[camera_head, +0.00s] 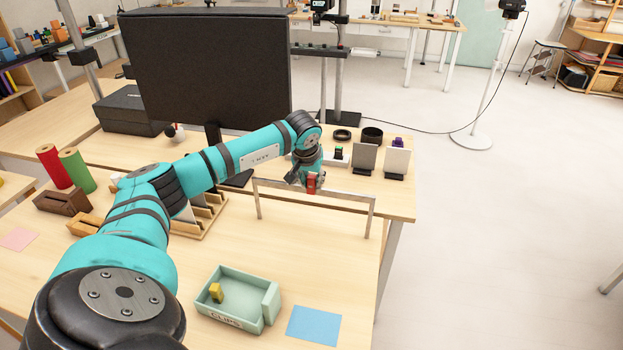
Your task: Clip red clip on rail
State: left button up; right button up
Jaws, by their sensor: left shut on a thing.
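The red clip (311,184) is at the tip of my left gripper (309,181), which is shut on it. The rail (345,194) is a thin grey bar on two upright posts, standing on the table near its right edge. The clip is at the rail's top bar, left of its middle, and overlaps it in the picture. I cannot tell whether the clip grips the bar or is only in front of it. The gripper's fingers are small and partly hidden by the arm. My right gripper is out of view.
A green tray labelled CLIPS (239,299) holds a yellow clip (216,292). A blue square (314,326) lies beside it. Small stands (363,160) and dark rings are behind the rail. A black monitor (205,70) stands at the back. Table between tray and rail is clear.

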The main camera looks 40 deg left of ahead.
pick_arm(q)
jog(key=shift+s+d+f, duration=0.1)
jog(key=shift+f, duration=0.15)
jog(key=o, duration=1)
jog(key=shift+r, duration=0.2)
jog(key=v, duration=1.1)
jog(key=shift+s+r, duration=0.15)
jog(key=shift+r, duration=0.2)
